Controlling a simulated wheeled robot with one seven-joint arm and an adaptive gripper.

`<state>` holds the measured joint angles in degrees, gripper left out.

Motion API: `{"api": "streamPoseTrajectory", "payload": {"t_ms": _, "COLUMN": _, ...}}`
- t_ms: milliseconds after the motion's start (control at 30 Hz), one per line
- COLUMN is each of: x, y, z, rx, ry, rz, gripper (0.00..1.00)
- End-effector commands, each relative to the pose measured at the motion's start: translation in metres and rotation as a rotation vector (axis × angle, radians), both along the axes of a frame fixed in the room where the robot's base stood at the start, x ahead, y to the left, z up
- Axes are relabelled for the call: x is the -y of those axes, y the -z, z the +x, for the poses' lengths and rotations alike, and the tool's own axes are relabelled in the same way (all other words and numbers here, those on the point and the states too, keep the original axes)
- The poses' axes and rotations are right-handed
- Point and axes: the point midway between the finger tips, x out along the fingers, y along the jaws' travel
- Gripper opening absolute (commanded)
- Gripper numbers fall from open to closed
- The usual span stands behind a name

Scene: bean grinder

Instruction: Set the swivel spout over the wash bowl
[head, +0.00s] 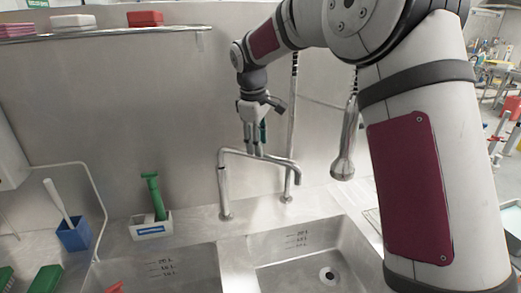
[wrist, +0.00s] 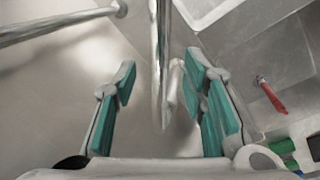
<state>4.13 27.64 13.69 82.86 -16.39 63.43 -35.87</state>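The metal swivel spout (head: 262,157) rises from the left post on the ledge behind the sink. Its bar runs right and bends down at its end near the second post. My gripper (head: 254,150) points down at the middle of this bar. In the wrist view a pipe (wrist: 160,60), apparently the spout, passes between the teal pads of my open gripper (wrist: 165,100). There is space on both sides of it. Two sink bowls show, the left bowl (head: 185,262) and the right bowl (head: 295,250) with a drain. I cannot tell which is the wash bowl.
A vertical riser (head: 292,110) and a hanging spray head (head: 343,150) stand right of my gripper. A green-handled brush (head: 154,195) sits in a white holder, beside a blue cup (head: 74,235). A red item (wrist: 270,95) lies in the left bowl.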

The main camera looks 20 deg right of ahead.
Motion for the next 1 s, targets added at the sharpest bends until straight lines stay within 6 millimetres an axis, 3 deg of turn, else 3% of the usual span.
{"api": "streamPoseTrajectory", "payload": {"t_ms": 233, "x": 0.004, "y": 0.029, "z": 0.004, "rx": -0.001, "ry": 0.000, "rz": 0.000, "gripper": 0.39}}
{"api": "streamPoseTrajectory", "payload": {"t_ms": 633, "x": 0.005, "y": 0.036, "z": 0.005, "rx": 0.001, "ry": 0.000, "rz": 0.001, "gripper": 0.39}}
{"api": "streamPoseTrajectory", "payload": {"t_ms": 800, "x": 0.004, "y": 0.036, "z": 0.005, "rx": 0.001, "ry": 0.000, "rz": 0.001, "gripper": 0.00}}
{"api": "streamPoseTrajectory", "payload": {"t_ms": 1000, "x": 0.004, "y": 0.035, "z": 0.005, "rx": 0.001, "ry": 0.000, "rz": 0.001, "gripper": 0.00}}
